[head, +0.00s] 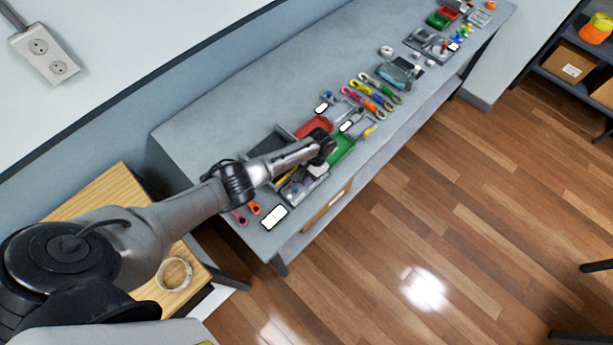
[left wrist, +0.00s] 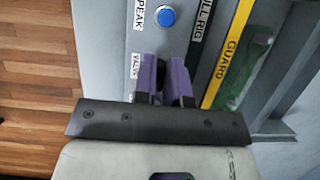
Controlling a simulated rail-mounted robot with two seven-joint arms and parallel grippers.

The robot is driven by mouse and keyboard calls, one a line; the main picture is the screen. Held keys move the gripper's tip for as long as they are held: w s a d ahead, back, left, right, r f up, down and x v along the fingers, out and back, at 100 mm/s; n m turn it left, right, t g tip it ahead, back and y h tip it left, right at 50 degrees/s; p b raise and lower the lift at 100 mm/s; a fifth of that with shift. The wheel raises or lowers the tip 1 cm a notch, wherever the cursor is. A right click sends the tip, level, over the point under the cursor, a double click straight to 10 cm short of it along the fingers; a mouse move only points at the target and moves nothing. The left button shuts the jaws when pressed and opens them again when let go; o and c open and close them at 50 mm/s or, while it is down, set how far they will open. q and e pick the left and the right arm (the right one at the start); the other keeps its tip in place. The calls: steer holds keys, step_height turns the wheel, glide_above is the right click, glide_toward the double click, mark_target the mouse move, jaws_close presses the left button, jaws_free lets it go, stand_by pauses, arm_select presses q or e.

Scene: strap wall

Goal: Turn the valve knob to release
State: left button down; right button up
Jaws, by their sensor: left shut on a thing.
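My left gripper (head: 323,148) is at the end of my arm reaching over the grey bench, near its front edge. In the left wrist view its two purple fingers (left wrist: 167,82) are close together on a small dark thing, which I take to be the valve knob. The fingers hide most of it, so its turned angle cannot be told. A white label beginning "VALV" (left wrist: 135,66) lies just left of the fingers on a grey panel (left wrist: 112,40). My right gripper is not in view.
A blue round button (left wrist: 166,16) sits above the fingers beside a "PEAK" label. A yellow "GUARD" strip (left wrist: 228,55) and a green part (left wrist: 245,72) lie to the right. The bench (head: 212,122) carries several trays and tools; wooden floor (head: 470,190) is open in front.

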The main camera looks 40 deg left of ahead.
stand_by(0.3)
arm_select(q)
steer(key=c, duration=1.2)
jaws_free()
steer(key=shift+v, duration=6.85)
steer(key=shift+s, duration=0.1)
steer(key=shift+d, duration=0.1)
